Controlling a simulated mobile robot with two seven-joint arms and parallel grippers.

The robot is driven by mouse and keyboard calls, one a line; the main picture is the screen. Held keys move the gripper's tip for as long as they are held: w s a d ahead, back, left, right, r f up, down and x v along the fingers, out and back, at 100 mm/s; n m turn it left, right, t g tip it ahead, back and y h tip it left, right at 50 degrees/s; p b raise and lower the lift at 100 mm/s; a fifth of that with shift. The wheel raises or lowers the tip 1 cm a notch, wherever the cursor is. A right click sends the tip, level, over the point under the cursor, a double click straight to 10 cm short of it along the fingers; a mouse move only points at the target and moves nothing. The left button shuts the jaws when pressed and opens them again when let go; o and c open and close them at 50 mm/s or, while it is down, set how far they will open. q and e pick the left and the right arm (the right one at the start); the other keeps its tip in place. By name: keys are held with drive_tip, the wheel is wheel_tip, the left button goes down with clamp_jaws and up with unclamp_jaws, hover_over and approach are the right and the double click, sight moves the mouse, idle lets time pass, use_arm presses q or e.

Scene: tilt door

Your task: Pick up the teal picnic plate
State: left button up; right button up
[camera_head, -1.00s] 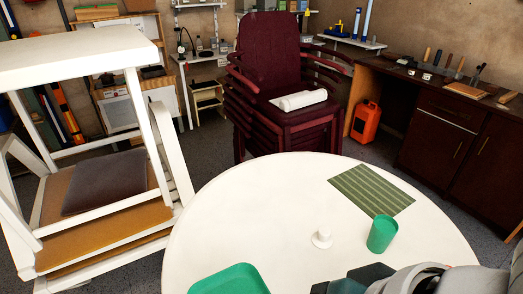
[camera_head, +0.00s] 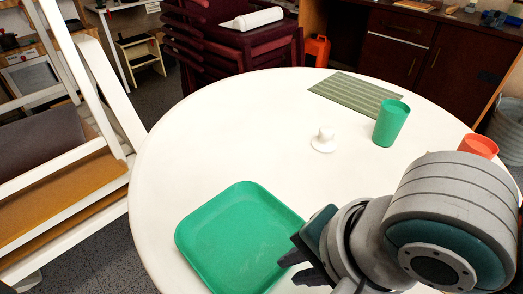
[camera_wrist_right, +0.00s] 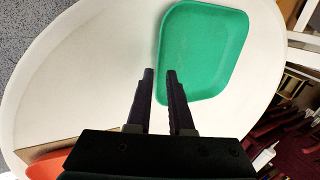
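The teal-green square picnic plate (camera_head: 235,240) with rounded corners lies flat on the near part of the white round table (camera_head: 180,165). It also shows in the right wrist view (camera_wrist_right: 205,45), empty. My right gripper (camera_head: 290,268) is at the plate's right side in the head view. My left gripper is not in view.
A green cup (camera_head: 391,123), a small white knobbed object (camera_head: 323,140), a green striped mat (camera_head: 357,95) and an orange cup (camera_head: 478,146) are on the table. The table's middle is clear.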

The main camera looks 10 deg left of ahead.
sight(284, 272)
drive_tip(key=x, duration=0.1)
drive_tip(key=b+x, duration=0.1)
drive_tip(key=x, duration=0.1)
drive_tip(key=b+x, duration=0.1)
drive_tip(key=shift+d+f, duration=0.25)
drive_tip(key=shift+w+a+f, duration=0.15)
drive_tip(key=shift+a+f, duration=0.05)
drive_tip(key=shift+f, duration=0.2)
clamp_jaws()
drive_tip(key=shift+r, duration=0.1)
idle(0.7)
